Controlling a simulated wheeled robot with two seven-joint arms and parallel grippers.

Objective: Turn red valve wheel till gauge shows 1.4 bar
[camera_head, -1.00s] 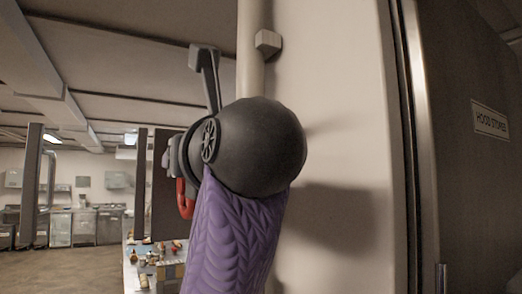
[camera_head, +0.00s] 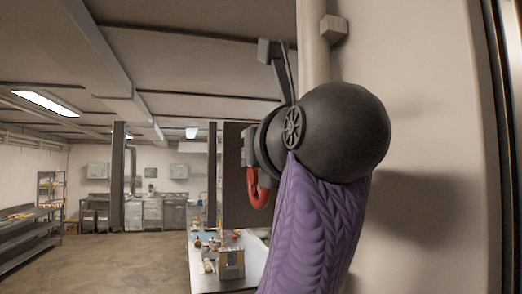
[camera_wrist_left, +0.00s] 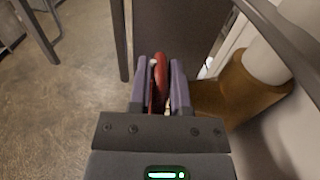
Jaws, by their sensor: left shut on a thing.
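The red valve wheel (camera_head: 258,192) shows only as a curved piece of red rim just left of my dark wrist in the head view; the rest is hidden. In the left wrist view the red rim (camera_wrist_left: 160,75) is seen nearly edge-on, between the purple fingers. My left gripper (camera_wrist_left: 161,90) is shut on this rim. In the head view my purple forearm and round dark wrist cover most of the gripper. The gauge is not seen in either view, so no reading shows. My right gripper is not in view.
A pale pipe (camera_head: 313,60) runs up the wall close behind my wrist. A worktable (camera_head: 205,281) with small items stands beyond the arm. Shelving (camera_head: 50,190) is at the far left. The floor (camera_head: 110,262) at left is open. A brown cylinder (camera_wrist_left: 240,92) is right of the gripper.

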